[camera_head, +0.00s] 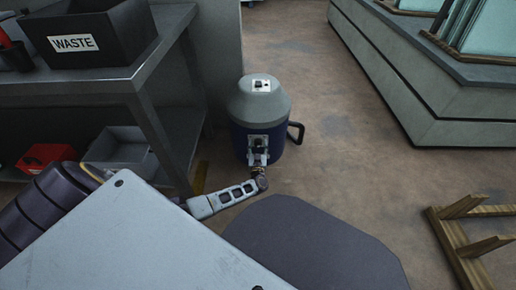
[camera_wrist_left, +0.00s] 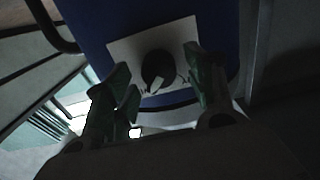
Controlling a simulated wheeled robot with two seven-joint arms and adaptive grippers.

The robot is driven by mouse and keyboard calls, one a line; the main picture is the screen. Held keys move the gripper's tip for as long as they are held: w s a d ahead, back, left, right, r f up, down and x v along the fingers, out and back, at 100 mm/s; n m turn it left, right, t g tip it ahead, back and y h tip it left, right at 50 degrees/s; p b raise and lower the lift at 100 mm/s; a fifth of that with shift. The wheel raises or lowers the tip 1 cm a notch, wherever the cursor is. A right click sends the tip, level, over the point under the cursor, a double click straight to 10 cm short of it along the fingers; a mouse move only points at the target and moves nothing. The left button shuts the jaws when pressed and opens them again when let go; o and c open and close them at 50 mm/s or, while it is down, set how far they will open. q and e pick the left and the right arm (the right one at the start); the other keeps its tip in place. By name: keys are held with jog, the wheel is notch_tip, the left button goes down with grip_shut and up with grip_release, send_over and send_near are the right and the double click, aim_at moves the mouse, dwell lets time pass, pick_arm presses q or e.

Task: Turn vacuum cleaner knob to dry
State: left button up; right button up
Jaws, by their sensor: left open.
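The vacuum cleaner (camera_head: 262,106) stands on the floor, with a grey domed top and a dark blue body. Its round black knob (camera_wrist_left: 158,68) sits on a white plate (camera_wrist_left: 122,48) in the left wrist view. A light pointer mark shows at the knob's lower edge; the plate's lettering is too dark to read. My left gripper (camera_wrist_left: 162,88) is open, with one green-padded finger on each side of the knob and visible gaps between. In the head view my left gripper (camera_head: 258,156) is at the front of the vacuum and covers part of the knob area. My right gripper is not in view.
A metal workbench (camera_head: 90,88) with a black waste bin (camera_head: 110,62) stands at the left. A grey bin (camera_head: 118,146) and a red box (camera_head: 45,156) sit on its lower shelf. A wooden frame (camera_head: 458,245) lies at the right. Floor right of the vacuum is clear.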

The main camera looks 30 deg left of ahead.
pick_arm(q)
jog(key=shift+w, duration=0.1)
jog(key=c, duration=1)
jog(key=shift+n+p, duration=0.35)
jog(key=shift+n, duration=0.45)
jog(key=n, duration=0.7)
jog(key=shift+a+f+b, duration=0.1)
jog(key=shift+f+b, duration=0.05)
jog(key=shift+b, duration=0.2)
jog(key=n, duration=0.4)
jog(key=shift+a+n, duration=0.1)
jog(key=shift+n, duration=0.2)
jog(key=shift+f+n, duration=0.1)
jog(key=shift+n, duration=2.3)
